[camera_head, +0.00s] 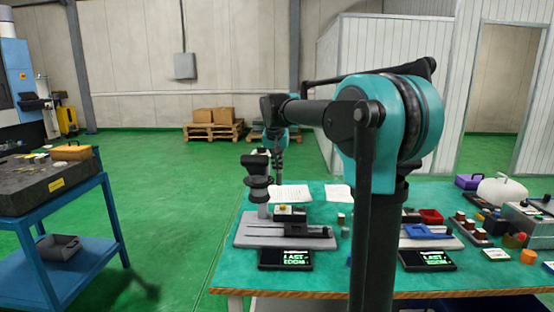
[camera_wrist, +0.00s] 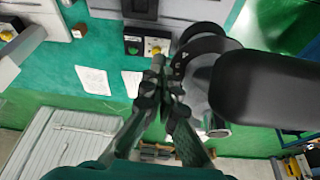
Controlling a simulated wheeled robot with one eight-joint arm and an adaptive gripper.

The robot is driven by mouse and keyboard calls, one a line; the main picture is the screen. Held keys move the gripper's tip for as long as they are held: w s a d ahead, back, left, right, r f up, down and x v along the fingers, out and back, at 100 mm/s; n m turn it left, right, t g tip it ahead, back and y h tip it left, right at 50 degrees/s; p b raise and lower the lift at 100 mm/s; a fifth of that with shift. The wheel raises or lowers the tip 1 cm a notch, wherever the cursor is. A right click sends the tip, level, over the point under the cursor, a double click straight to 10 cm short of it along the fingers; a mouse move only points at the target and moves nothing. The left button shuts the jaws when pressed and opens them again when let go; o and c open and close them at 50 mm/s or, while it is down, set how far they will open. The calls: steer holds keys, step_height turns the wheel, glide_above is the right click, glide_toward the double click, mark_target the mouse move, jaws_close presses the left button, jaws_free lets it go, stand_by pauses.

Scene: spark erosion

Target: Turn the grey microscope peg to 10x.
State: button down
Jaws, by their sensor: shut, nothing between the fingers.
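A microscope (camera_head: 259,190) with a dark head stands at the left of the green table, on a grey base (camera_head: 262,240). In the wrist view its large dark head (camera_wrist: 265,90) fills the right side, with a round grey part (camera_wrist: 216,45) beside it. Small pale marks show on the dark ring there. I cannot clearly make out the grey peg or its setting. My gripper (camera_head: 280,172) hangs just right of the microscope head. In the wrist view my gripper (camera_wrist: 158,62) is shut and empty, its tips close to the round part; contact cannot be told.
A dark display (camera_head: 285,259) reading "LAST ZOOM" lies before the base; a similar display (camera_head: 427,261) lies to the right. A paper sheet (camera_head: 291,193) lies behind. The table's right side is crowded with a red bin (camera_head: 431,216) and small parts. My arm hides the table's middle.

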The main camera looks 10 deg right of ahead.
steer(key=shift+x, duration=0.95)
steer(key=shift+w+d+n, duration=0.2)
steer(key=shift+w+n, duration=0.1)
steer(key=shift+n, duration=0.2)
steer(key=w+n+y, duration=0.1)
steer(key=w+d+n, duration=0.1)
steer(key=n, duration=0.1)
steer(key=shift+w+n+y, duration=0.3)
steer(key=shift+y, duration=0.1)
steer(key=shift+w+a+n+y, duration=0.2)
steer(key=shift+w+n+y, duration=0.5)
steer(key=shift+w+n, duration=1.1)
steer(key=shift+s+a, duration=0.1)
steer(key=shift+s, duration=0.05)
